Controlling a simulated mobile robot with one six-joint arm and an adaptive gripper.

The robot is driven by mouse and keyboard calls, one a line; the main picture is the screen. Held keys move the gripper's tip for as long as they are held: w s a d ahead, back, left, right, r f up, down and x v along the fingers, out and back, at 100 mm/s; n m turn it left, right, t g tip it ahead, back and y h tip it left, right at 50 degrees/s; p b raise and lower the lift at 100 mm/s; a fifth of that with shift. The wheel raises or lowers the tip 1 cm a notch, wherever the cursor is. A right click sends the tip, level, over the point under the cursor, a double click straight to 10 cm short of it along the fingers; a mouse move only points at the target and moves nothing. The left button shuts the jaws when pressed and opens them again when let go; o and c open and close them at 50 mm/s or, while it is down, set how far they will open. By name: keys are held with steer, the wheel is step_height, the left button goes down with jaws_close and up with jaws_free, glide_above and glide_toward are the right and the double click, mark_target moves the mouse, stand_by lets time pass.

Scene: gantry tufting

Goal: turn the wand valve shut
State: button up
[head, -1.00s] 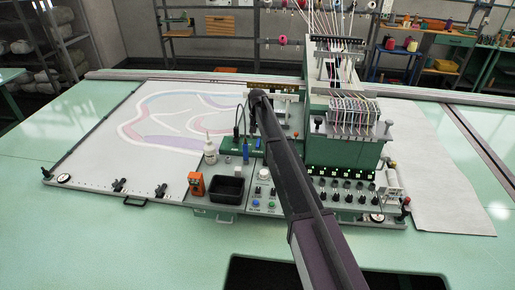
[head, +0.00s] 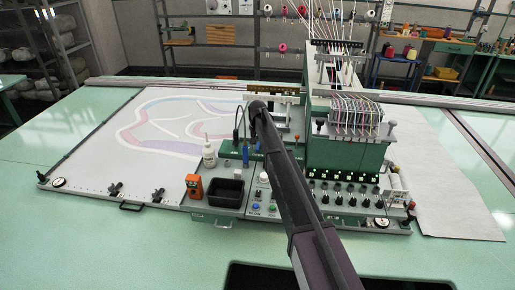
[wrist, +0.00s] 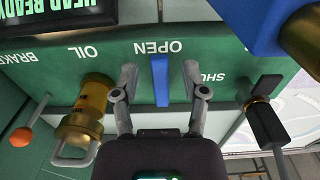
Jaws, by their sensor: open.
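The wand valve's blue lever (wrist: 160,82) stands in the middle of the wrist view, lined up with the word OPEN on a green panel (wrist: 222,52). The word SHUT is to its right; the lettering appears upside down. My gripper (wrist: 160,72) is open, with one finger on each side of the lever. A gap shows between the lever and each finger. In the head view my arm covers the valve, and the fingertips are hidden.
In the wrist view, a brass fitting with a grey loop (wrist: 85,112) and an orange-balled brake lever (wrist: 21,136) are left. A black handle (wrist: 266,122) is right, below a blue block (wrist: 245,20). In the head view, a white bottle (head: 209,154) and black tray (head: 227,192) sit nearby.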

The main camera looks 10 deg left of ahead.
jaws_close()
steer(key=shift+a+m, duration=0.15)
steer(key=shift+m, duration=0.15)
steer(key=m, duration=0.1)
steer(key=a+m, duration=0.1)
steer(key=m, duration=0.1)
steer(key=shift+w+a+m, duration=0.2)
steer(key=shift+a+m, duration=0.1)
steer(key=shift+m, duration=0.1)
steer(key=m, duration=0.1)
steer(key=a+m, duration=0.1)
steer(key=m, duration=0.1)
steer(key=w+m, duration=0.1)
steer(key=shift+a+m, duration=0.25)
steer(key=shift+m, duration=0.05)
steer(key=m, duration=0.1)
steer(key=w+m, duration=0.1)
steer(key=m, duration=0.1)
steer(key=a+m, duration=0.1)
steer(key=shift+w, duration=0.3)
steer(key=m, duration=0.1)
steer(key=w+m, duration=0.1)
steer(key=m, duration=0.3)
steer(key=shift+w+a, duration=0.1)
steer(key=shift+w, duration=0.25)
